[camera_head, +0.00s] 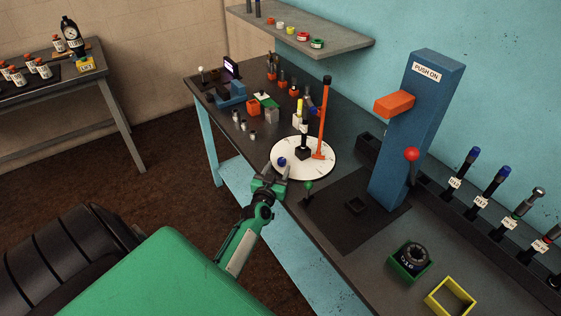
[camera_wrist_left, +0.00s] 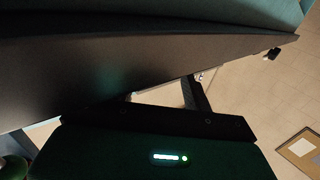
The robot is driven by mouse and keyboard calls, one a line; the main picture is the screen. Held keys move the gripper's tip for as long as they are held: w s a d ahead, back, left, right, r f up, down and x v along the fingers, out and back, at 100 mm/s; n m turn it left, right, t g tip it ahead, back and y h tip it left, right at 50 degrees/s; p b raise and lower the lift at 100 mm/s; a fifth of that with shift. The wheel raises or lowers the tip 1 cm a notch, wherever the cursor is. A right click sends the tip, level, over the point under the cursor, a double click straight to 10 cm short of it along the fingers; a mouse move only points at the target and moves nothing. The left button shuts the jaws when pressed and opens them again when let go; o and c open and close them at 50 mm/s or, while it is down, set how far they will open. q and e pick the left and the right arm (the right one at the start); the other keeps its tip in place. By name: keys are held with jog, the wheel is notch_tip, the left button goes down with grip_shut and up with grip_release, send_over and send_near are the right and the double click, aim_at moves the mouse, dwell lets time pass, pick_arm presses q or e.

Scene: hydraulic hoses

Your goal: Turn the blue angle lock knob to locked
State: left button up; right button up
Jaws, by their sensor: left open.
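The blue angle lock knob (camera_head: 282,161) is a small round blue knob near the front edge of the round white turntable (camera_head: 300,172). A black block with an upright black and yellow part (camera_head: 303,140) stands on the turntable. My left gripper (camera_head: 273,175) is open, its fingers pointing towards the knob from the table's front edge. It looks just short of the knob; I cannot tell whether it touches. In the left wrist view, my gripper fingers (camera_wrist_left: 190,95) show partly and the knob does not show. My right gripper is not in view.
An orange post (camera_head: 324,120) rises at the turntable's right. A green-balled lever (camera_head: 308,186) stands close to the right of my gripper. A blue column (camera_head: 408,130) with a red-balled handle stands further right. Small blocks and fittings crowd the table behind the turntable.

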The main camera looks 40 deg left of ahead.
aim_at(280, 163)
pick_arm(q)
jog(key=shift+x, duration=1.2)
jog(key=shift+w+a, duration=0.25)
jog(key=shift+w, duration=0.35)
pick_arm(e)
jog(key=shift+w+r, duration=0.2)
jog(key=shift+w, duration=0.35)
pick_arm(q)
jog(key=shift+c, duration=0.4)
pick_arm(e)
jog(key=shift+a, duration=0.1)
